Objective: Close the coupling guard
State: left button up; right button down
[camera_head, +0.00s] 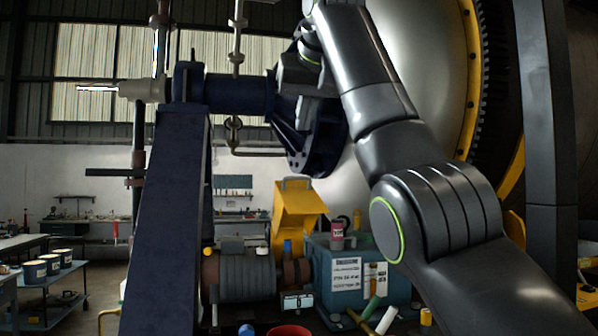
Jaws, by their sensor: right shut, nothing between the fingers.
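The coupling guard (294,218) is a yellow sheet-metal cover with a small grey handle on top, in the middle of the head view. It stands raised and tilted above a rusty-brown coupling (297,271), which shows below it. The coupling sits between a grey ribbed motor (242,277) and a teal housing (340,262). My right arm comes in from the lower right and bends upward. My right gripper (304,113) is above the guard in the picture, apart from it, shut and empty, in front of a dark blue flange. My left gripper is not in view.
A dark blue post (168,220) rises left of the motor, carrying a shaft and flange (318,135). A large metal drum with a yellow ring (467,90) fills the upper right. Bottles and tools crowd the teal housing. A red bucket (288,330) is at the bottom edge.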

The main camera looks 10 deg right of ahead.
aim_at(297, 203)
jog(key=i+l, duration=0.2)
jog(key=i, duration=0.3)
jog(key=i+l, duration=0.15)
jog(key=i, duration=0.35)
jog(key=i+l, duration=0.2)
jog(key=i, duration=0.3)
